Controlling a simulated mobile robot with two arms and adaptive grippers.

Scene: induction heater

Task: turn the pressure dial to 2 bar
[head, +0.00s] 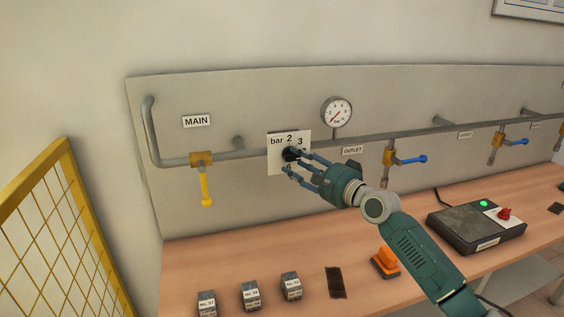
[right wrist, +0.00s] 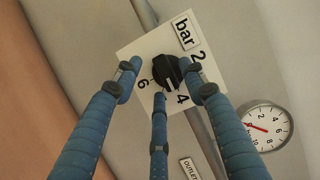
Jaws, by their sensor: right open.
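The pressure dial is a black knob (head: 289,154) on a white plate (head: 275,141) marked bar with numbers 2, 3, 4 and 6 visible. My right gripper (head: 291,163) is open, with its blue fingers reaching toward the plate at the knob. In the right wrist view the knob (right wrist: 164,70) lies between the spread fingertips (right wrist: 161,82). One finger is close beside the knob on the 2 side; I cannot tell if it touches. A small white mark on the knob seems to face the 4 side. My left gripper is out of view.
A round gauge (head: 337,112) with a red needle stands above the pipe, right of the dial. A yellow lever (head: 207,189) hangs left. A blue-handled valve (head: 408,160) is right. The bench below holds small blocks (head: 250,295), an orange object (head: 386,260) and a black control box (head: 470,228).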

